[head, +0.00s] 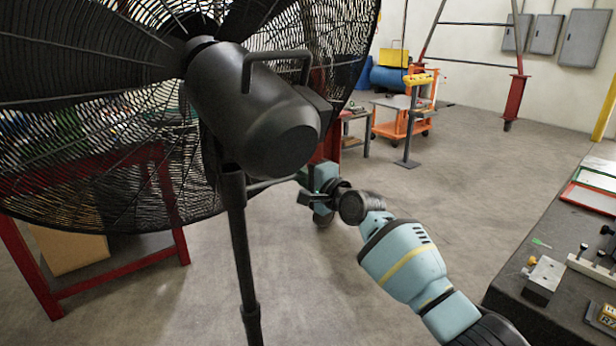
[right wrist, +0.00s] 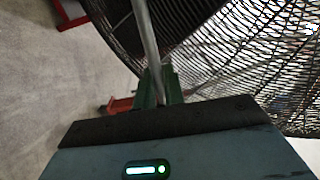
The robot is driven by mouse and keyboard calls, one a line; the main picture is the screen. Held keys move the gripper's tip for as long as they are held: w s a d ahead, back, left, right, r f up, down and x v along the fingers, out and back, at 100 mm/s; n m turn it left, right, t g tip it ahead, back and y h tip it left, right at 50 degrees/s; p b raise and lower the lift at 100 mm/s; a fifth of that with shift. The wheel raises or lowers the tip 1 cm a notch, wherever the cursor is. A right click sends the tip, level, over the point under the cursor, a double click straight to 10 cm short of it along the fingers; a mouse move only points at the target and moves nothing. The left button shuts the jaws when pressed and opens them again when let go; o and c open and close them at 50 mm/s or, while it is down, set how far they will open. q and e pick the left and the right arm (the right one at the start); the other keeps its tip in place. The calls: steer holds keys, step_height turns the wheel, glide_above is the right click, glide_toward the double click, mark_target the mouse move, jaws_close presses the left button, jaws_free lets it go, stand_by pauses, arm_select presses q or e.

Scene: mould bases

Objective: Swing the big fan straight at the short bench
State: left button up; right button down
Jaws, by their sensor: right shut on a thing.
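The big fan (head: 255,115) fills the upper left of the head view, with a black motor housing, a wide wire cage and a dark pole. Its motor back faces me and its cage faces away, to the left. My right gripper (head: 312,182) is shut on a thin grey bar (head: 268,185) beside the fan. In the right wrist view the bar (right wrist: 147,40) runs between the green fingers (right wrist: 158,88), with the cage (right wrist: 240,60) close by. I cannot tell which bench is the short one. My left gripper is out of view.
A red-framed bench (head: 110,268) stands behind the cage at left. A dark-topped bench (head: 555,285) with blocks and trays is at right. An orange cart (head: 403,115) and a small grey table (head: 355,125) stand farther back. The floor between is clear.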

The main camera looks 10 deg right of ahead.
steer(key=shift+f, duration=0.1)
stand_by(0.3)
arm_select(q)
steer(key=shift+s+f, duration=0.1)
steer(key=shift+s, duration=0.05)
arm_select(e)
steer(key=c, duration=1.5)
jaws_free()
steer(key=shift+s, duration=0.15)
